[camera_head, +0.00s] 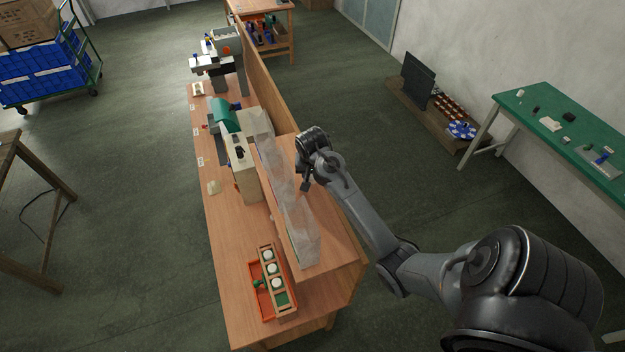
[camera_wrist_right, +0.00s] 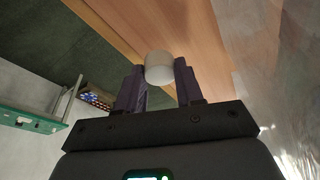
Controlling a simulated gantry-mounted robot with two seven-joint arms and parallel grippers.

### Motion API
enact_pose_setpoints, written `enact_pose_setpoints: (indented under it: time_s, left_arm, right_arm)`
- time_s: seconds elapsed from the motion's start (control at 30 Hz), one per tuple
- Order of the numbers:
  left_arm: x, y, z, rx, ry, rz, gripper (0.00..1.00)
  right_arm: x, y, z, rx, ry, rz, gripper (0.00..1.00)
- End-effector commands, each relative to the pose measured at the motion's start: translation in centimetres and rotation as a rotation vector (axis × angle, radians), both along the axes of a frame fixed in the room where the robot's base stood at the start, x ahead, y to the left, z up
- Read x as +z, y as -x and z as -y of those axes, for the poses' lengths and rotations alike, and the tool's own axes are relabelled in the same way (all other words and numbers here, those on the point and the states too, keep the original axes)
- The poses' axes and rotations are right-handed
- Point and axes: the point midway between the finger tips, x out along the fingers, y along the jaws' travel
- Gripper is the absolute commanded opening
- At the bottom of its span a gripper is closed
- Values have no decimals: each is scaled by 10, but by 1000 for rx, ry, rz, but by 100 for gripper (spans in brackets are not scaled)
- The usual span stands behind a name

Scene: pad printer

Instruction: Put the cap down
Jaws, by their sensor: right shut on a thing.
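My right gripper (camera_wrist_right: 160,88) is shut on a white round cap (camera_wrist_right: 159,67), which sits between its two fingertips in the right wrist view. In the head view the right gripper (camera_head: 305,186) hangs beside the clear plastic sheet over the wooden shelf, and the held cap cannot be made out there. Several white caps (camera_head: 272,268) stand in a row in a wooden rack (camera_head: 260,249) at the near end of the workbench, with a green patch at the near end of the row. My left gripper is not in view.
The clear plastic sheet (camera_head: 299,222) stands along the raised wooden shelf (camera_head: 338,247). An orange tray (camera_head: 256,290) lies beside the rack. A machine with a teal part (camera_head: 225,115) stands farther back. The bench front (camera_head: 226,235) has free room.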

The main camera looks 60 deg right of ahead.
Motion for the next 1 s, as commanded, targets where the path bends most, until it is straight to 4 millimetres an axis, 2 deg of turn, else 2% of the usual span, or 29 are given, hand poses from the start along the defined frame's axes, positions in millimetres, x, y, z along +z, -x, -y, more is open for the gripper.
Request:
enact_pose_setpoints:
  time_s: [0.1,0.3,0.7,0.73,0.9,1.0]
  left_arm:
    - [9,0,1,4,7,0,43]
    - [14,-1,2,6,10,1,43]
    - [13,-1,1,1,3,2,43]
    - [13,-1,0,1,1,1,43]
    - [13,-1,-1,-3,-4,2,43]
    - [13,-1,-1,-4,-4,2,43]
  right_arm:
    - [-14,2,-1,0,-4,-6,8]
    - [-33,1,-1,-1,-2,-3,8]
    - [-37,1,-1,0,-1,-2,8]
    - [-38,1,-1,0,-1,0,38]
    - [-37,1,-1,0,-1,0,62]
    - [-37,1,-1,0,-2,-1,62]
